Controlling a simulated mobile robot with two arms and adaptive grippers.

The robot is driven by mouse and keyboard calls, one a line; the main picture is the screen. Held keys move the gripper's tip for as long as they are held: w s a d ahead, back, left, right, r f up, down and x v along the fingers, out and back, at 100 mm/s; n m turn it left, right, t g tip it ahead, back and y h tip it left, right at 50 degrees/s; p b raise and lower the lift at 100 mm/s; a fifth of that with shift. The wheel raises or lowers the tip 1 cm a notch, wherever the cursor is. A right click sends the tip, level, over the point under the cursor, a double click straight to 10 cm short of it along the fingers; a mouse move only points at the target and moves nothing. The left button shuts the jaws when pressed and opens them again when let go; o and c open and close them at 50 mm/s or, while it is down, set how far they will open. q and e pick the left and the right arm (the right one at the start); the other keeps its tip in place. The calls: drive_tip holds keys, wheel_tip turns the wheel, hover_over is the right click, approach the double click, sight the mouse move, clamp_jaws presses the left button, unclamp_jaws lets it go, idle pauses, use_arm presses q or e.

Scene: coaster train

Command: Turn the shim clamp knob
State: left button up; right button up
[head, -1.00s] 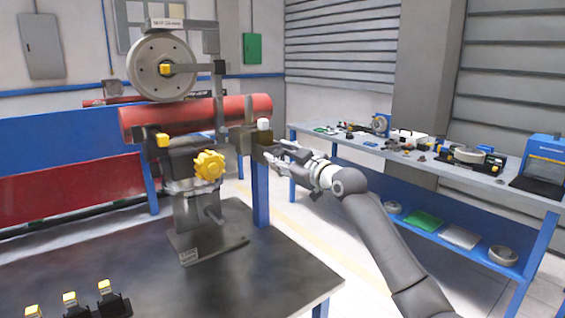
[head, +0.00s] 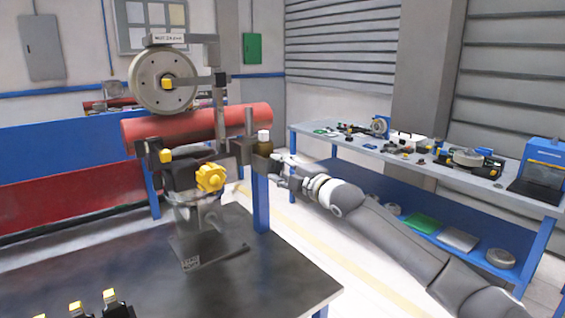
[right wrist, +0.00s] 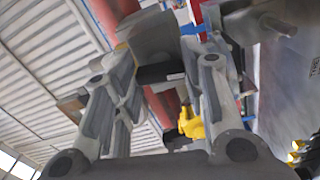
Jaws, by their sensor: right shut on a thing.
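A fixture (head: 212,245) stands on the dark table, with a yellow lobed knob (head: 210,177) on its front. I cannot tell for sure whether this is the shim clamp knob. A dark brown part with a white top (head: 264,142) sits at the fixture's right end. My right gripper (head: 276,169) is beside that part, right of the yellow knob and apart from it. In the right wrist view its fingers (right wrist: 165,85) are around a dark block (right wrist: 160,73), which it seems to grip; the contact is partly hidden. The yellow knob (right wrist: 190,124) shows beyond the fingers. My left gripper is out of view.
A red cylinder (head: 195,126) and a grey wheel (head: 163,80) are above the knob. Small yellow-topped pieces (head: 112,303) stand at the table's front. A blue-legged bench (head: 430,165) with several items is at the right. The table's right front is clear.

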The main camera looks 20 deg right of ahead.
drive_tip(key=shift+f+n+p, duration=0.1)
drive_tip(key=shift+n+p, duration=0.65)
drive_tip(key=shift+n, duration=0.35)
drive_tip(key=o, duration=1)
drive_tip(key=shift+s, duration=0.1)
drive_tip(key=shift+s+d, duration=0.1)
drive_tip(key=shift+s, duration=0.05)
drive_tip(key=v, duration=1.1)
drive_tip(key=shift+s, duration=0.25)
